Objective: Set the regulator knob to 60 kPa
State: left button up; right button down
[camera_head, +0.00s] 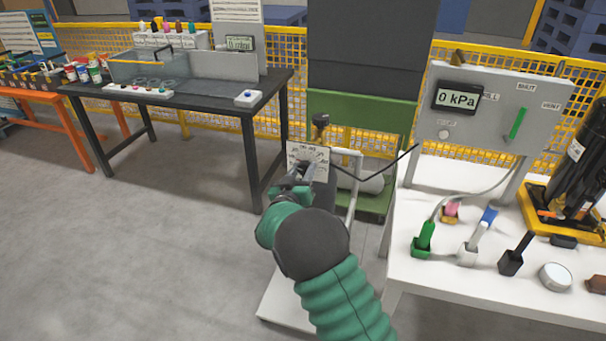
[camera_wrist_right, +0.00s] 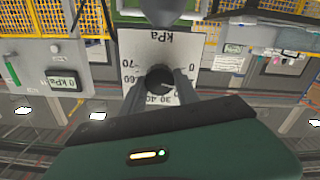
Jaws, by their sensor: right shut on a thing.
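The regulator's pale dial plate (camera_head: 297,152) stands on a pallet cart in front of the green compressor cabinet. In the right wrist view the dial plate (camera_wrist_right: 165,45) appears upside down, with "kPa" and a ring of numbers including 70, 60, 40 and 30. The black round regulator knob (camera_wrist_right: 160,78) is at its middle. My right gripper (camera_wrist_right: 162,86) is shut on the knob, one finger on each side. It also shows in the head view (camera_head: 308,172), covering most of the knob. The knob's pointer is too small to read surely. My left gripper is out of view.
A grey panel (camera_head: 540,90) at the right carries a display (camera_head: 460,98) reading 0 kPa and a green lever (camera_head: 517,123). A white table (camera_head: 440,275) with several tools stands right of my arm. A dark workbench (camera_head: 210,98) is at the left, with open floor before it.

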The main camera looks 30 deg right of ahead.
jog(key=m+b, duration=0.1)
jog(key=m, duration=0.1)
jog(key=m+b, duration=0.2)
jog(key=m, duration=0.1)
jog(key=shift+f+m, duration=0.3)
jog(key=m+b, duration=0.5)
jog(key=m, duration=0.1)
jog(key=shift+s+f, duration=0.1)
jog(key=shift+f, duration=0.05)
jog(key=m+b, duration=1.1)
jog(key=m, duration=0.1)
jog(key=m+b, duration=0.6)
jog(key=shift+s+f+b, duration=0.1)
jog(key=shift+f+b, duration=0.2)
jog(key=shift+m, duration=0.3)
jog(key=shift+r, duration=0.1)
